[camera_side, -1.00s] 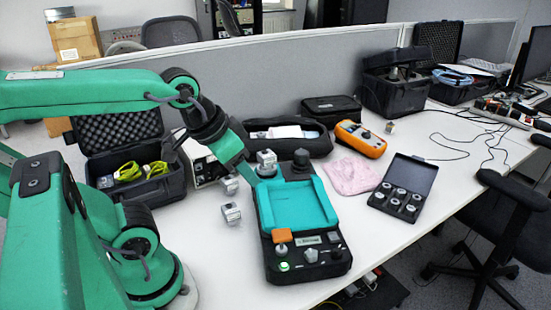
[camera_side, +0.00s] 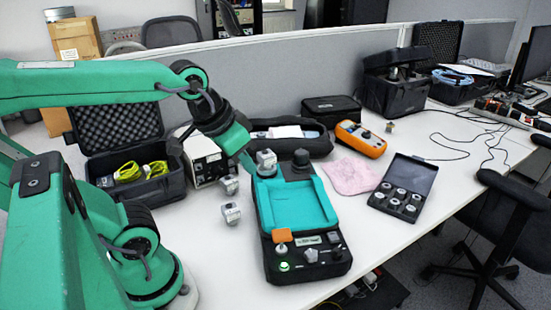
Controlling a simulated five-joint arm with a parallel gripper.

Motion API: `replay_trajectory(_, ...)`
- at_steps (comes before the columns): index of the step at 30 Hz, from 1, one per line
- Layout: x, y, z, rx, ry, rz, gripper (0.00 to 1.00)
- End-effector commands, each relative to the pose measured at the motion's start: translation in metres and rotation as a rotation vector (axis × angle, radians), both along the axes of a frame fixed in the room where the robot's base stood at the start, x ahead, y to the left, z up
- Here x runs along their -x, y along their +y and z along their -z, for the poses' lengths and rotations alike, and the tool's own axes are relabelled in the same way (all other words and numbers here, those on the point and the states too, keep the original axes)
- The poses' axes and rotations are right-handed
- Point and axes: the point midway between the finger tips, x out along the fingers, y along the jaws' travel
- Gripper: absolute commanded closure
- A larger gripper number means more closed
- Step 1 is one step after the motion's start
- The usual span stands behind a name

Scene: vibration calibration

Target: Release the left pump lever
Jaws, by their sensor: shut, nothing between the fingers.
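The black device with a teal tray (camera_side: 297,205) stands on the white table in the middle of the view. Its front panel carries an orange part (camera_side: 282,236), a grey-topped knob (camera_side: 281,248), a green light (camera_side: 284,266) and other small knobs. I cannot tell which part is the left pump lever. My gripper (camera_side: 252,168) is at the upper left corner of the device, beside a silver cube sensor (camera_side: 266,158). It is shut and empty. Whether its tip touches the cube or the device cannot be told.
Two more silver cubes (camera_side: 231,213) lie left of the device. A pink cloth (camera_side: 351,176), an orange meter (camera_side: 360,139) and an open box of round weights (camera_side: 402,189) stand to the right. An open black case (camera_side: 150,186) stands to the left. The front table area is clear.

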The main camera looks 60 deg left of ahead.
Motion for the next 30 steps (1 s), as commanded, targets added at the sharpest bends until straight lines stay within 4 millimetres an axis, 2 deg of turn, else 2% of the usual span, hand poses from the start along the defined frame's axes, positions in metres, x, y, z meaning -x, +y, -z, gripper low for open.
replay_trajectory(8,-0.038,0.021,-0.013,0.037,0.078,-0.145,1.00)
replay_trajectory(16,-0.083,0.053,-0.018,0.080,0.159,-0.312,1.00)
replay_trajectory(23,-0.119,0.086,-0.012,0.115,0.226,-0.456,1.00)
replay_trajectory(30,-0.154,0.126,0.004,0.153,0.295,-0.605,1.00)
